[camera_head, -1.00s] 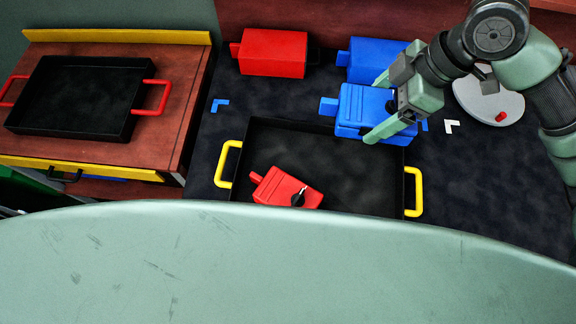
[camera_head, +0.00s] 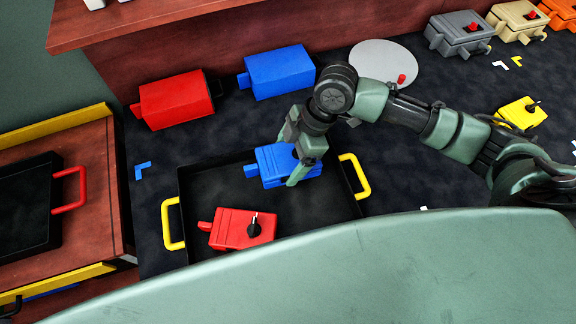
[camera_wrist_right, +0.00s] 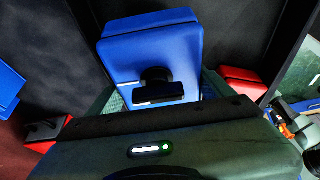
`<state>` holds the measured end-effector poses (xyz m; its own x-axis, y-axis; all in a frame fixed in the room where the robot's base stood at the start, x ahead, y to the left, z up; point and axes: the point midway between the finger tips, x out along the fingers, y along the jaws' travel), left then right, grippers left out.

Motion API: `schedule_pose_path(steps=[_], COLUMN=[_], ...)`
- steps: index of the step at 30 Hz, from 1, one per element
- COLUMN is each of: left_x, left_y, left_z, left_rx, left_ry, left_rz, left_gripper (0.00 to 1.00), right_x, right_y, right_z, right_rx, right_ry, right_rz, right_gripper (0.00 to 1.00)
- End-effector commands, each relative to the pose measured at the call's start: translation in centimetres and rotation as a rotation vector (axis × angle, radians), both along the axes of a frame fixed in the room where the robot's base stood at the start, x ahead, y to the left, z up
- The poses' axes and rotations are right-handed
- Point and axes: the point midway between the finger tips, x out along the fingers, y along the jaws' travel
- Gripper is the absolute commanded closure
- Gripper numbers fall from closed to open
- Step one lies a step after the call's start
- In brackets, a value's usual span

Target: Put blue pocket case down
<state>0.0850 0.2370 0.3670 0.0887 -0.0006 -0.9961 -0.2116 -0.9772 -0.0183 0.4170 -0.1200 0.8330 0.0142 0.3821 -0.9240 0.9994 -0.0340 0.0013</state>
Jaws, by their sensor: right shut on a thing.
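The blue pocket case (camera_head: 268,163) is in my right gripper (camera_head: 290,162), over the right part of the black tray with yellow handles (camera_head: 204,168). In the wrist view the blue case (camera_wrist_right: 150,48) sits between my right gripper's fingers, with a black knob on its near face. Whether its underside touches the tray floor cannot be told. A red case with a black knob (camera_head: 236,228) lies in the same tray, to the lower left of the blue one. My left gripper is not in view.
Behind the tray stand a red box (camera_head: 172,100) and another blue box (camera_head: 281,73). A grey disc (camera_head: 384,62) with a red knob is behind my arm. A yellow case (camera_head: 520,113) lies at right. Another black tray with red handles (camera_head: 28,205) is at left.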

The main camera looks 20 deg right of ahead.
Motion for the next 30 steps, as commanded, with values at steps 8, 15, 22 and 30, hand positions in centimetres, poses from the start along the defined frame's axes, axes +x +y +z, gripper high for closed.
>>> schedule_pose_path(steps=[8,15,22,30], left_x=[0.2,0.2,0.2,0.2], left_y=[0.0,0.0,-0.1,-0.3], left_z=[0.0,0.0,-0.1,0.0], left_rx=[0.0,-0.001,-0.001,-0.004], left_ry=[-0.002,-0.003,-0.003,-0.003], left_rz=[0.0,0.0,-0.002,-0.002], left_gripper=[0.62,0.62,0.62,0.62], right_x=[-0.1,0.0,0.0,0.0], right_y=[0.0,0.0,0.0,0.0], right_z=[-3.0,-4.5,-4.8,-4.8], right_rx=[0.0,0.001,0.0,0.0], right_ry=[0.004,-0.001,0.0,0.0], right_rz=[-0.001,0.001,0.001,0.001], right_gripper=[0.65,0.65,0.65,0.0])
